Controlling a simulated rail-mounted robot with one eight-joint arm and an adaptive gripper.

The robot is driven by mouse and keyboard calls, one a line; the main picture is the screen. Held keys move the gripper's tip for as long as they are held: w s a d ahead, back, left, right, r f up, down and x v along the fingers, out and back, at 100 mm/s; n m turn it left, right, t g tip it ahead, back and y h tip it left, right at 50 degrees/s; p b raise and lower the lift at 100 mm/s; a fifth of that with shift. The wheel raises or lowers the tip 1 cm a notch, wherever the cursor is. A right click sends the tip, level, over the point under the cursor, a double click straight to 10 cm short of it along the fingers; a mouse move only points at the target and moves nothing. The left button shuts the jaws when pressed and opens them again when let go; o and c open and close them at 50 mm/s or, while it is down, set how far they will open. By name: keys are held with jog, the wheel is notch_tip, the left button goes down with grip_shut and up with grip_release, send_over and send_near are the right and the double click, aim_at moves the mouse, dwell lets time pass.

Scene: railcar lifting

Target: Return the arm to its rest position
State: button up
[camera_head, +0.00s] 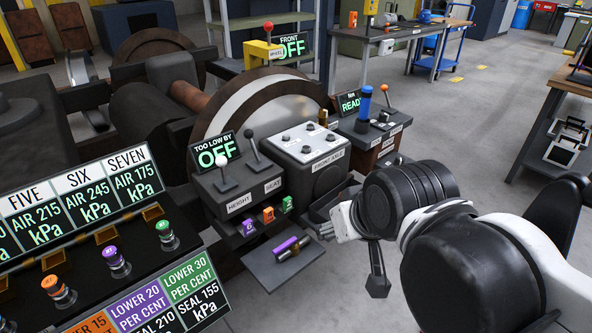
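My arm, white with black joints, enters from the right and reaches toward the middle of the picture. My gripper (322,217) is at its far end, to the right of the small shelf (262,268) and in front of the front axle control box (312,152). Its fingers are dark against dark surroundings, so whether they are open or shut is unclear. I see nothing clearly held in it. A purple cylinder (287,246) lies on the small shelf, apart from the gripper.
The height and seat lever box (238,185) shows "TOO LOW BY OFF". A "READY" console (371,132) with a blue-handled lever stands behind my gripper. Coloured plugs (115,262) stand in the rack at left. A wheelset (265,105) is behind. Open floor (455,125) lies at the right, before a workbench (545,125).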

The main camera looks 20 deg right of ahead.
notch_tip(320, 180, up, 10)
jog(key=p, duration=0.9)
jog(key=shift+r+p, duration=0.15)
jog(key=shift+p, duration=0.2)
